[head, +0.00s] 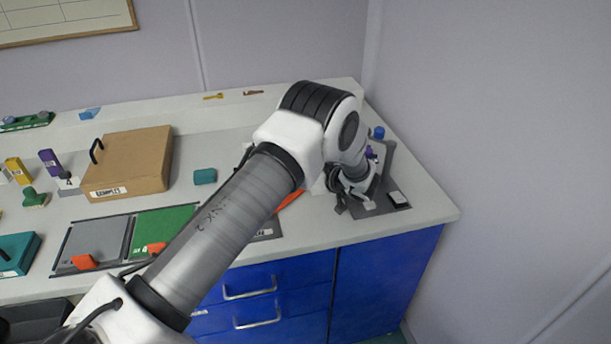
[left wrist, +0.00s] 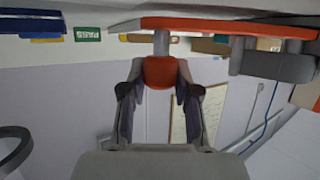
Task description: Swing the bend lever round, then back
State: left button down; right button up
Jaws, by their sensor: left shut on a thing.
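The bend lever is a long orange bar (left wrist: 230,27) across the top of the left wrist view. A grey post joins it to an orange knob (left wrist: 160,72), and a grey cylinder (left wrist: 280,67) sits under its right part. My left gripper (left wrist: 160,88) is shut on the knob, one finger on each side. In the head view my left arm reaches across to the bench's right end, and the left gripper (head: 343,196) is low there. A piece of the orange lever (head: 291,199) shows beside my arm; the rest is hidden. My right gripper is not in view.
A dark mat (head: 385,200) lies at the bench's right end, with a blue item (head: 378,132) behind. A wooden box (head: 130,165), teal block (head: 205,176), grey mat (head: 92,243) and green mat (head: 165,226) lie left of my arm. A wall stands close on the right.

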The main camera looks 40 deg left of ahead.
pick_arm(q)
jog(key=shift+r, duration=0.1)
jog(key=c, duration=0.8)
grip_release()
jog(key=v, duration=1.1)
jog(key=shift+d, duration=0.4)
